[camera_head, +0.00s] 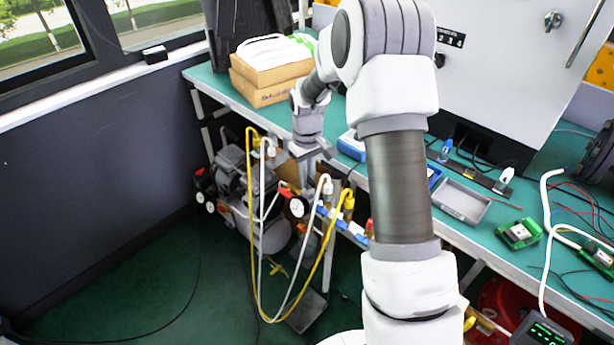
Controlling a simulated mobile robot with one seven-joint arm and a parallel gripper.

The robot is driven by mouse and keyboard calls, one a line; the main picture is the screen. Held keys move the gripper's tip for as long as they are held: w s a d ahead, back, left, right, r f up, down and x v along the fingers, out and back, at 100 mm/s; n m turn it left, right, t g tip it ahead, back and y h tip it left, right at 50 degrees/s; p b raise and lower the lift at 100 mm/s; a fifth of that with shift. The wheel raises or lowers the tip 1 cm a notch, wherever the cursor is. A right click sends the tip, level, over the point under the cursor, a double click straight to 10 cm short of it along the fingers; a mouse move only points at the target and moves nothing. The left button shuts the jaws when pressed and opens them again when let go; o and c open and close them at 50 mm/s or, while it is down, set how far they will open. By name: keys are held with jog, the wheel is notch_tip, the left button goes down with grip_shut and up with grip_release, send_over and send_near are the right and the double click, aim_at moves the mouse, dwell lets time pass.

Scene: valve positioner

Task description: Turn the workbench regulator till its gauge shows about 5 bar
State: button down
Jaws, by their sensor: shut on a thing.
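My gripper (308,168) points down at the front edge of the workbench (235,108). It is shut on what looks like the knob of the regulator, which the jaws and wrist mostly hide. A small round gauge (299,207) with a pale face and dark rim shows just below the jaws. Its needle and figures are too small to read from here. Yellow and white hoses with brass-coloured fittings hang on both sides of the regulator.
A grey compressor (262,222) stands on the floor below and left of the gripper. Cardboard boxes (270,78) sit on the bench behind my wrist. A grey tray (460,200) and green circuit boards (519,235) lie to the right. The floor at left is mostly clear.

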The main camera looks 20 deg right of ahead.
jog(key=c, duration=0.9)
grip_release()
jog(key=shift+r, duration=0.1)
notch_tip(320, 180, up, 17)
jog(key=p, duration=0.4)
jog(key=shift+r, duration=0.15)
